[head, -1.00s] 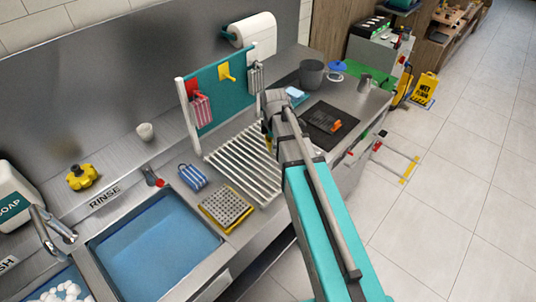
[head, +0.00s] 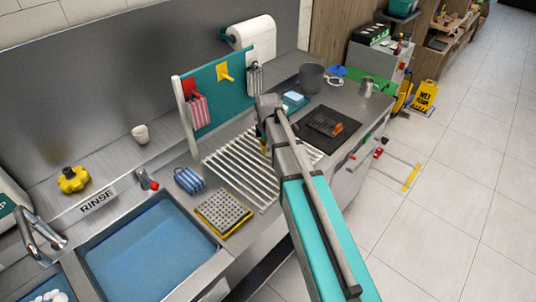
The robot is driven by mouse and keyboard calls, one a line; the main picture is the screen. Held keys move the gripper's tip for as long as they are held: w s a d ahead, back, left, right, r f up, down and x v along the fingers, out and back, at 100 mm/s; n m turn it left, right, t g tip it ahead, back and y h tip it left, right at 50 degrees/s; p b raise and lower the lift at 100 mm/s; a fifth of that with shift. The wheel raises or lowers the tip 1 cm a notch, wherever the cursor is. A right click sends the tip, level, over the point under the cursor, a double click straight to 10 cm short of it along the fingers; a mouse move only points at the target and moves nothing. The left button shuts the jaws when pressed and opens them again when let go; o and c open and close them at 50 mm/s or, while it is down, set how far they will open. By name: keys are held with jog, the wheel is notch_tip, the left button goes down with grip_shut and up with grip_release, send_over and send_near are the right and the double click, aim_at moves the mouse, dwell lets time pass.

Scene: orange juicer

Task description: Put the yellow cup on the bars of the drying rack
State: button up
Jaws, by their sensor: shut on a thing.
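The drying rack (head: 232,178) has white parallel bars and lies on the steel counter, right of the rinse basin. My gripper (head: 263,137) is over the far right part of the bars, mostly hidden by my own arm. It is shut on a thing. A small strip of yellow shows just below it, which looks like the yellow cup (head: 263,147); the rest of the cup is hidden. I cannot tell whether the cup touches the bars.
A teal board (head: 218,95) with hanging cloths stands behind the rack. A blue striped sponge (head: 189,180) and a grey-yellow grid block (head: 223,214) lie to its left. A dark mat (head: 325,122) and a grey pot (head: 312,78) are to the right. The left bars are bare.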

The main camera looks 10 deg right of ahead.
aim_at(267, 159)
jog(key=shift+w+a+f+b, duration=0.1)
jog(key=shift+w+f+b, duration=0.4)
jog(key=shift+f+b, duration=0.3)
jog(key=shift+s+f+b, duration=0.1)
jog(key=shift+f+b, duration=1.1)
jog(key=shift+b, duration=0.05)
jog(key=shift+f, duration=0.2)
jog(key=o, duration=1)
jog(key=shift+r, duration=0.1)
jog(key=shift+o, duration=0.2)
jog(key=shift+r, duration=0.1)
notch_tip(267, 159, up, 12)
jog(key=p, duration=1.2)
